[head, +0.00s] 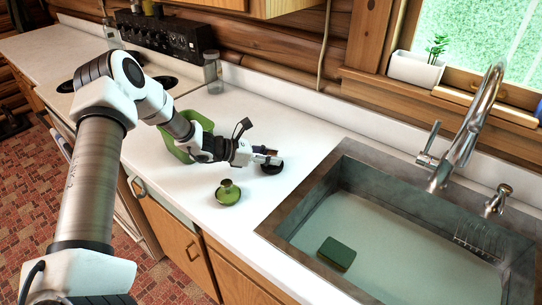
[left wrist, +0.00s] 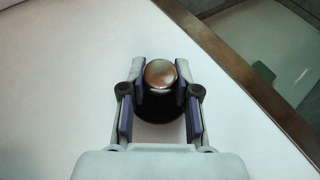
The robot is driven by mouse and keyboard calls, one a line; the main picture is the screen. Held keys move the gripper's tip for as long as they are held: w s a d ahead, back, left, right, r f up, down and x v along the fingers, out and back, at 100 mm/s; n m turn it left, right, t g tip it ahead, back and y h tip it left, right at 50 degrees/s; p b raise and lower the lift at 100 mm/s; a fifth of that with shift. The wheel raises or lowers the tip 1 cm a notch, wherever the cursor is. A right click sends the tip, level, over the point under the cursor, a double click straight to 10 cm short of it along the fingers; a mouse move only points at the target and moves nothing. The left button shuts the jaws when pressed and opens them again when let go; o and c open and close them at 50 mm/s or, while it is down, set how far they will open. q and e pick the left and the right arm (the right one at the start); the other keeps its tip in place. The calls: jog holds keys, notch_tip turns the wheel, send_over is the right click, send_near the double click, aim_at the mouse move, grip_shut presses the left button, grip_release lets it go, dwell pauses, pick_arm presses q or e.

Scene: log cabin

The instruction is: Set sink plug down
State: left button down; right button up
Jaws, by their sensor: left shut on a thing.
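The sink plug (head: 271,168) is dark and round. It is at the white counter's surface, left of the sink; whether it touches the counter is hard to tell. My left gripper (head: 268,157) is shut on it. In the left wrist view, the sink plug (left wrist: 160,105) shows a shiny metal knob on top of a wide black base, with the fingers (left wrist: 160,80) on both sides of the knob. My right gripper is in neither view.
The sink (head: 300,205) holds cloudy water and a green sponge (head: 336,254). A green round object with a knob (head: 228,193) stands on the counter near its front edge. A green container (head: 184,150) is behind my left forearm. A glass jar (head: 213,72) stands near the wall. Counter between plug and sink is clear.

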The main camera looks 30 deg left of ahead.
pick_arm(q)
jog(key=shift+f, duration=0.2)
jog(key=c, duration=0.8)
grip_release()
jog(key=shift+c, duration=0.2)
jog(key=shift+r, duration=0.1)
